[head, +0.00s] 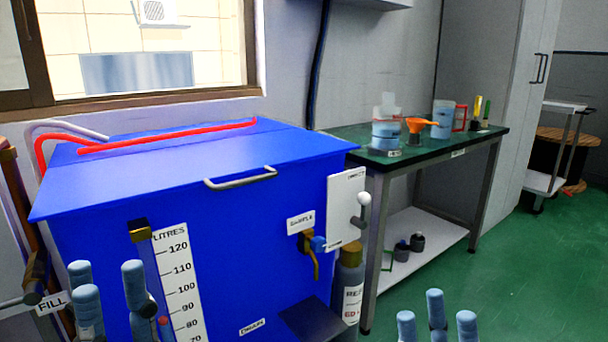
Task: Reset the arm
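My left gripper (108,292) is at the lower left, in front of the blue tank (240,250). Its light blue fingertips point up and stand apart, with nothing seen between them. My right gripper (436,320) is at the bottom edge, right of centre, over the green floor. Its fingertips also point up, spread apart and empty. The palms and most of both arms are below the picture. I cannot tell whether the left fingers touch the tank.
The tank has a lid handle (241,178), a level scale (180,285), a brass tap (310,246) and a white lever plate (346,207). A bottle (348,285) stands beside it. A green-topped table (420,150) holds jugs.

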